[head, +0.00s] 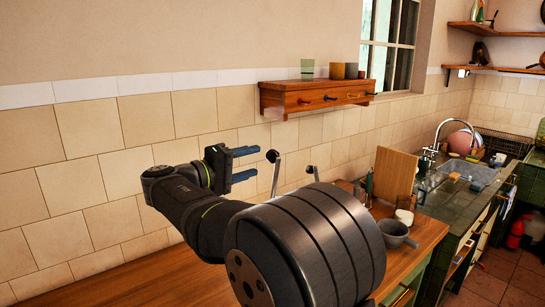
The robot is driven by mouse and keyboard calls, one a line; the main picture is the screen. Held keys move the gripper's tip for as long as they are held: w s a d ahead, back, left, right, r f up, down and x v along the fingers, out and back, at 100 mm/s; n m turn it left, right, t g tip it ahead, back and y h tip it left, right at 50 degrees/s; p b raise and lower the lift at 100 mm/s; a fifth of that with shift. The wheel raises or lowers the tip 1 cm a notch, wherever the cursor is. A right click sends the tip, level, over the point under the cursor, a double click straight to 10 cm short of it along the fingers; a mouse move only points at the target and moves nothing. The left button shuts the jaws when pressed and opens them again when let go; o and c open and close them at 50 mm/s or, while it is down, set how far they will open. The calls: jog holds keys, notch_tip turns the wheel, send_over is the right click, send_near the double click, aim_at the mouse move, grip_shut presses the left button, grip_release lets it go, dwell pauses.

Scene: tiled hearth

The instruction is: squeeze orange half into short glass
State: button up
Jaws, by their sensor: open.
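My gripper (257,161) is at the middle left, in front of the tiled wall. Its two blue fingers point right and stand apart, with nothing between them. I cannot make out an orange half. On the wooden wall shelf (290,101) stand a green see-through glass (307,69), a shorter amber-brown cup (337,71) and a dark grey cup (351,71). I cannot tell whether one of these is the short glass. A metal lever with a black knob (272,156) rises just right of the fingers; its base is hidden behind my arm.
A second black-knobbed lever (310,170) stands farther right. A cutting board (394,176) leans upright on the wooden counter (428,228), with a grey pan (394,231) in front. A sink (469,172) with a tap is at the right. My arm hides much of the counter.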

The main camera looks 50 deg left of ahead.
aim_at(267, 157)
jog(key=w, duration=0.7)
jog(key=shift+w, duration=0.3)
grip_shut()
jog(key=shift+a, duration=0.1)
